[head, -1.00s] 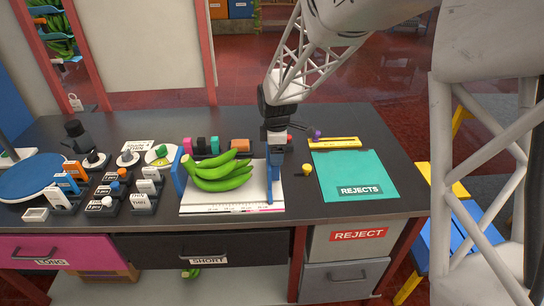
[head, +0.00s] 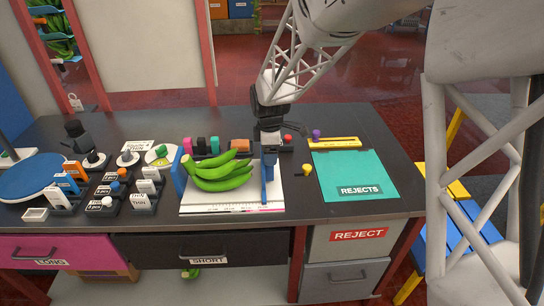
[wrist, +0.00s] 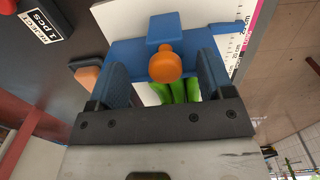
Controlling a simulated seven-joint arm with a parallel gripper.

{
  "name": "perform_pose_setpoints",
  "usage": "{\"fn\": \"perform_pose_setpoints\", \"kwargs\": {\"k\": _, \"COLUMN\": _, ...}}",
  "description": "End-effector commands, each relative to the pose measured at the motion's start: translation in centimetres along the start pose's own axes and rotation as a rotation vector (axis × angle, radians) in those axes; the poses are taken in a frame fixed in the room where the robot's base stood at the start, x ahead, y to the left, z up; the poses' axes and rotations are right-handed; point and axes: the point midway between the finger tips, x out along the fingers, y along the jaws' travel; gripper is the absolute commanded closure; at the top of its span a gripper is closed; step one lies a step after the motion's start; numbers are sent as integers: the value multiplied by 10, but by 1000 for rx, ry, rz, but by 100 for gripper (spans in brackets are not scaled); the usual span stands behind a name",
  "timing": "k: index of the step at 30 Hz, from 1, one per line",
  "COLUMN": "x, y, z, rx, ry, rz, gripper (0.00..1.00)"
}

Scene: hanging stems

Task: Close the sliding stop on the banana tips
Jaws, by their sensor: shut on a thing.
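The blue sliding stop (head: 264,191) stands across the right part of the white measuring board (head: 222,203). In the wrist view the stop (wrist: 128,57) carries an orange knob (wrist: 165,64). A narrow gap seems to show between tips and stop in the head view. In the wrist view the bananas (wrist: 178,91) are partly hidden behind the knob and gripper.
A blue fixed end plate (head: 178,172) stands at the board's left. Colored blocks and label stands crowd the left. A yellow knob (head: 307,169) and the teal rejects mat (head: 355,170) lie to the right. A purple knob (head: 316,134) is behind.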

Motion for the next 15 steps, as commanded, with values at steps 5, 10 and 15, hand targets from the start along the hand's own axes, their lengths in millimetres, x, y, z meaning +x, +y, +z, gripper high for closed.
{"fn": "perform_pose_setpoints", "kwargs": {"k": 5, "x": 26, "y": -11, "z": -1, "rx": 0, "ry": -9, "rz": -36, "gripper": 43}}
{"fn": "perform_pose_setpoints", "kwargs": {"k": 10, "x": 26, "y": -11, "z": -5, "rx": 0, "ry": -9, "rz": -36, "gripper": 43}}
{"fn": "perform_pose_setpoints", "kwargs": {"k": 15, "x": 26, "y": -11, "z": -8, "rx": -1, "ry": -9, "rz": -36, "gripper": 43}}
